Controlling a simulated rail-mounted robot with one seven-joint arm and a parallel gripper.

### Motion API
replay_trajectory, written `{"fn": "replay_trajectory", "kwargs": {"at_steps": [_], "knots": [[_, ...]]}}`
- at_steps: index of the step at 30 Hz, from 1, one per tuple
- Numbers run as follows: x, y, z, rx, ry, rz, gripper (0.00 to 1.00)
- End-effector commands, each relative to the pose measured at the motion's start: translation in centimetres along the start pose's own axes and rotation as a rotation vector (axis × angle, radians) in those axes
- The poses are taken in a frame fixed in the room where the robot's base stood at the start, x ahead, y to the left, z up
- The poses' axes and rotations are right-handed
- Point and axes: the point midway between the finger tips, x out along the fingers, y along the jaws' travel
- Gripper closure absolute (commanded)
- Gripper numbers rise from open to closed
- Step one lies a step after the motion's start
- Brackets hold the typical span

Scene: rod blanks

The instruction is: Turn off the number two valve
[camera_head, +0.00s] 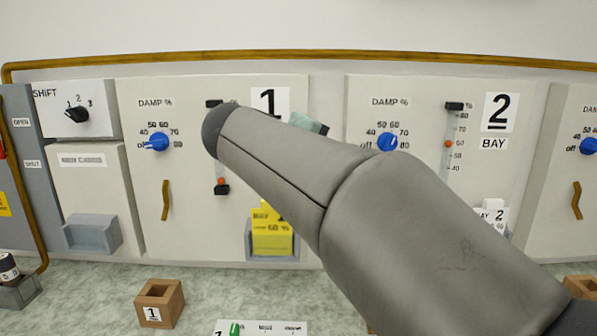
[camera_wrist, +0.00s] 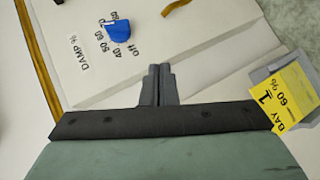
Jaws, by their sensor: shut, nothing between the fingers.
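The panel marked 2 (camera_head: 499,112) is right of centre in the head view. Its blue knob (camera_head: 387,141) sits under a "DAMP %" label, with a dial running from off to 80. A blue knob also shows at the upper left of the wrist view (camera_wrist: 117,30), apparently the same one. I cannot tell its exact pointer setting. My gripper (camera_wrist: 158,72) is shut and empty, below and right of the knob in the wrist view, apart from it. In the head view my arm hides the fingers and the lower left of panel 2.
Panel 1 (camera_head: 269,102) stands left, with its own blue knob (camera_head: 156,141) and a yellow bay 1 card (camera_head: 271,232). Panel 2 has a slider (camera_head: 448,144) right of its knob. A small wooden box (camera_head: 160,302) sits on the bench. A brown pipe (camera_head: 200,56) runs above.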

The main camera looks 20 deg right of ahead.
Motion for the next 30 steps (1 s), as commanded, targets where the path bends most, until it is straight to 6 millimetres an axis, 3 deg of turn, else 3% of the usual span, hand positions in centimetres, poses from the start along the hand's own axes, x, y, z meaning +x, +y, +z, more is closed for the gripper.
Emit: {"fn": "replay_trajectory", "kwargs": {"at_steps": [3,8,22,30], "knots": [[-0.6,2.9,-1.0,0.032,0.009,0.118,1.0],[-0.1,4.3,-1.1,0.041,0.007,0.152,1.0],[9.1,5.7,-1.1,0.039,0.004,0.148,1.0],[11.4,5.8,1.3,0.038,0.008,0.148,1.0]]}}
